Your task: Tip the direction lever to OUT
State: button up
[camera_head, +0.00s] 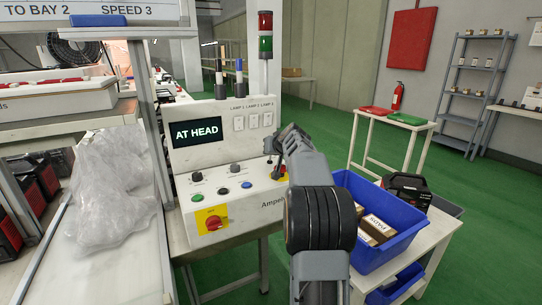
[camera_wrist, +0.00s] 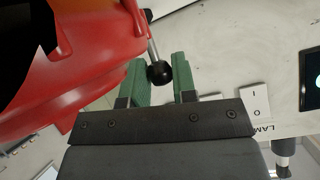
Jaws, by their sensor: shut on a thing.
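The direction lever is a thin metal rod with a black ball knob (camera_wrist: 160,73) in the wrist view. My gripper (camera_wrist: 161,82) has green finger pads, one on each side of the knob, and is shut on it. In the head view my gripper (camera_head: 285,143) is at the right end of the control panel (camera_head: 225,135), and my arm hides part of that end. The OUT marking cannot be read in either view. The panel's display (camera_head: 195,132) reads AT HEAD.
A large red part (camera_wrist: 85,60) fills the left of the wrist view, close to my fingers. Lamp switches (camera_head: 253,122) sit above the panel's sloped face. A blue bin (camera_head: 393,247) with boxes stands right of my arm.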

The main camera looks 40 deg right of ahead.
dwell(0.3)
jog(key=o, duration=0.9)
jog(key=shift+s, duration=0.1)
jog(key=v, duration=1.3)
jog(key=shift+s+r, duration=0.15)
jog(key=shift+s, duration=0.2)
jog(key=shift+a, duration=0.1)
